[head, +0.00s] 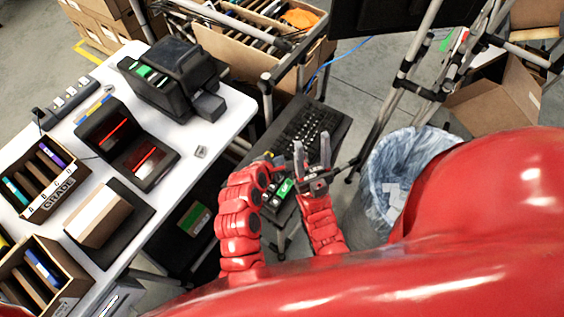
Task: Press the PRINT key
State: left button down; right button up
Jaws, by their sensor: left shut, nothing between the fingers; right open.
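A black label printer (178,72) stands at the back of the white table, with a green and white panel (143,69) on its left side. A small dark key unit with green and white keys (284,188) lies below the black keyboard (312,128). The lettering is too small to read, so I cannot tell which key is PRINT. My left gripper (272,170) is shut and empty beside the small key unit; its tips are partly hidden and contact is unclear. My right gripper (312,150) is open and empty, fingers pointing up over the keyboard's lower edge.
The white table (207,137) holds a black scanner with red lights (148,160), a carton (97,215) on a dark tilted plate and sorting boxes (45,180). A lined waste bin (405,165) stands right of my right gripper. Metal stand poles (412,70) rise behind it.

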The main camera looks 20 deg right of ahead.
pick_arm(q)
jog(key=shift+f, duration=0.4)
dwell(0.6)
jog(key=shift+r, duration=0.1)
jog(key=shift+r+p, duration=0.6)
jog(key=shift+r, duration=0.15)
notch_tip(320, 180, up, 5)
jog(key=p, duration=0.4)
dwell(0.8)
